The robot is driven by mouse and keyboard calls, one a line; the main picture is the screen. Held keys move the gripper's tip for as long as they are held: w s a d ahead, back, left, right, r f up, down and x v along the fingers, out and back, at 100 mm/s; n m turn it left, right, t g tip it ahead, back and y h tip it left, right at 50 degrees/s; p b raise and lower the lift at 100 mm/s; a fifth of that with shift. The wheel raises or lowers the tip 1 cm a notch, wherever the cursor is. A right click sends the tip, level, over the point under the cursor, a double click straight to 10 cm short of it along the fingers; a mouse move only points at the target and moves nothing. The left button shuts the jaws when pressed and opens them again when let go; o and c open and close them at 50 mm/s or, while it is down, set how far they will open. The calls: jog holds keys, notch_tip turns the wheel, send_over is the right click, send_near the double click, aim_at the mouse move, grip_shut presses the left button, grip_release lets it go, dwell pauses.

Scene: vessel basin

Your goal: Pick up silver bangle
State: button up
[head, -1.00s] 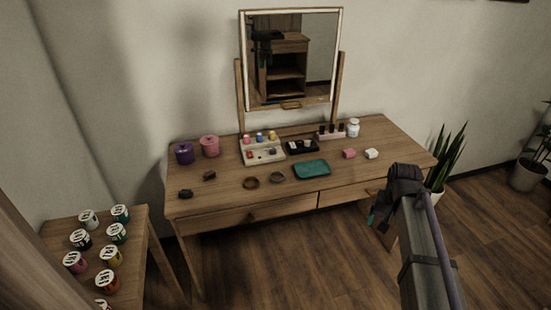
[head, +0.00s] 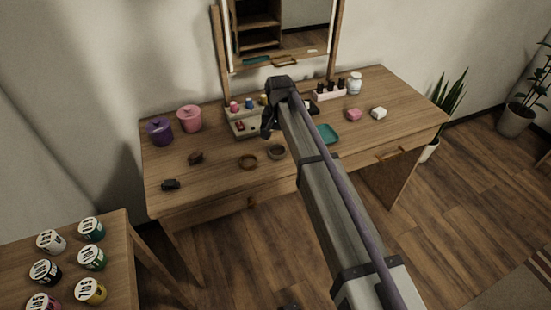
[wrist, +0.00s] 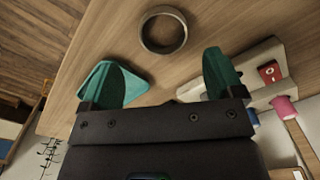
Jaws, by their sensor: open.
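The bangle is apart from both fingers.
A teal tray (wrist: 132,86) lies by the left finger; a pale organizer (wrist: 252,62) with small bottles is by the right finger. Pink and purple pots (head: 189,119) stand at back left. A mirror rises behind.

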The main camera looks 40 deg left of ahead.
aim_at(278, 153)
jog(key=f+b, duration=0.2)
jog(key=f, duration=0.1)
jog(key=f+b, duration=0.3)
jog(key=shift+a+f, duration=0.2)
jog(key=shift+f, duration=0.15)
jog(key=shift+r, duration=0.3)
jog(key=shift+c, duration=0.2)
jog(key=c, duration=1)
jog(key=shift+o, duration=0.2)
notch_tip(278, 153, up, 10)
jog(key=p, duration=1)
jog(key=shift+r, duration=0.15)
